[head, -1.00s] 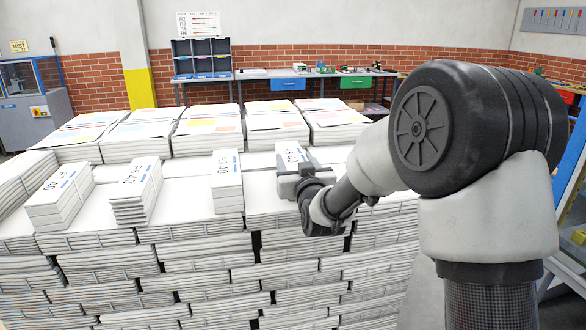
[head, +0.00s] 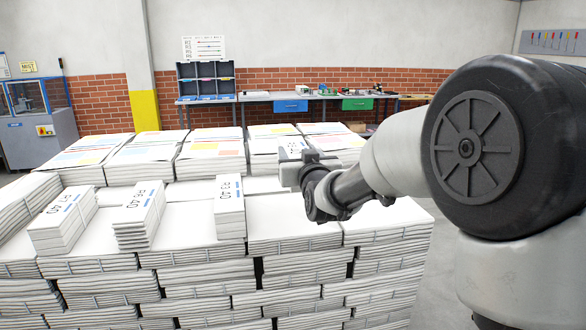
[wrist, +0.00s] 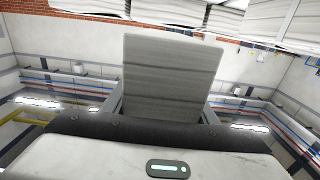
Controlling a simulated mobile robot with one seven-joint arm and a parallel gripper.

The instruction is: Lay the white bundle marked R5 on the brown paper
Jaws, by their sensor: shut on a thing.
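My gripper (head: 304,170) is shut on a white paper bundle, whose grey-white layered side fills the middle of the wrist view (wrist: 172,78) between the two fingers. In the head view only a small part of this bundle (head: 292,152) shows beyond the gripper, and its mark cannot be read now. The gripper is near the far right part of the big stack, and the gap under the bundle is hidden. I cannot make out any brown paper in either view.
Three white bundles with printed labels (head: 64,222), (head: 140,214), (head: 229,208) lie on the big stack of white paper (head: 290,222). Behind stand several piles with coloured top sheets (head: 213,150). A workbench (head: 300,97) runs along the brick wall. Grey floor shows at right (head: 425,270).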

